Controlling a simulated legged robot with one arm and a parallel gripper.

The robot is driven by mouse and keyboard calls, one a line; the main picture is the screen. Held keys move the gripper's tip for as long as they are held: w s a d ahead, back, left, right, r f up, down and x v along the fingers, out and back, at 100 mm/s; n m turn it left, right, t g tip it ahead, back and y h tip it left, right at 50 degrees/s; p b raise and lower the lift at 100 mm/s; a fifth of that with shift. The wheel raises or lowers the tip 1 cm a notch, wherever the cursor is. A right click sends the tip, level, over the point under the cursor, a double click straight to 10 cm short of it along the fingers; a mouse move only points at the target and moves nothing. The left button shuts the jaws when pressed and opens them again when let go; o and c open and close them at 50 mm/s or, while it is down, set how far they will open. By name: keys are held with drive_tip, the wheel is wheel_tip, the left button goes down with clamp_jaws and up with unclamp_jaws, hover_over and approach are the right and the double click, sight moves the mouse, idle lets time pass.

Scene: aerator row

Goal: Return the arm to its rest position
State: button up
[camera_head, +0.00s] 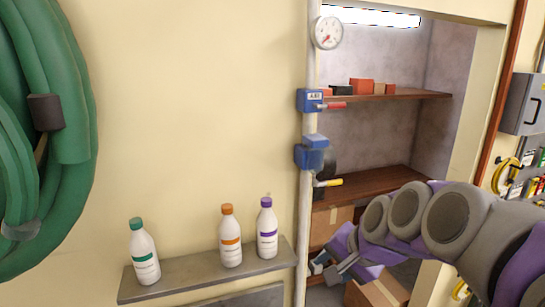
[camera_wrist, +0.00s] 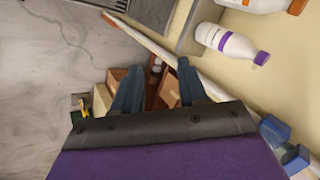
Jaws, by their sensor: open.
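My arm (camera_head: 440,222), purple and grey, reaches in from the right edge of the head view toward the open recess. My gripper (camera_head: 333,266) is at its far end, low in front of the recess, just right of the vertical pipe. In the wrist view my gripper (camera_wrist: 158,85) has two blue-grey fingers standing apart with nothing between them. Brown boxes (camera_wrist: 168,88) show beyond the fingers, apart from them as far as I can tell. The rest position itself is not marked in either view.
A pipe (camera_head: 303,230) carries a gauge (camera_head: 327,33), a red-handled valve (camera_head: 311,101) and a yellow-handled valve (camera_head: 313,157). Three white bottles stand on a wall shelf (camera_head: 205,275). A green hose (camera_head: 55,120) hangs left. Cardboard boxes (camera_head: 378,292) sit low in the recess.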

drive_tip(key=s+f+n+g+h+b, duration=0.1)
drive_tip(key=s+f+n+g+b, duration=0.2)
drive_tip(key=s+f, duration=0.8)
drive_tip(key=s+d+f+n+g+h+b, duration=0.1)
drive_tip(key=s+f+n+g+b, duration=0.3)
drive_tip(key=s+f, duration=0.7)
drive_tip(key=s+n+h, duration=0.1)
drive_tip(key=s, duration=0.5)
drive_tip(key=shift+s+d+f+g+h+b, duration=0.15)
drive_tip(key=shift+s+f+g+h+b, duration=0.15)
drive_tip(key=shift+s+f+b, duration=0.1)
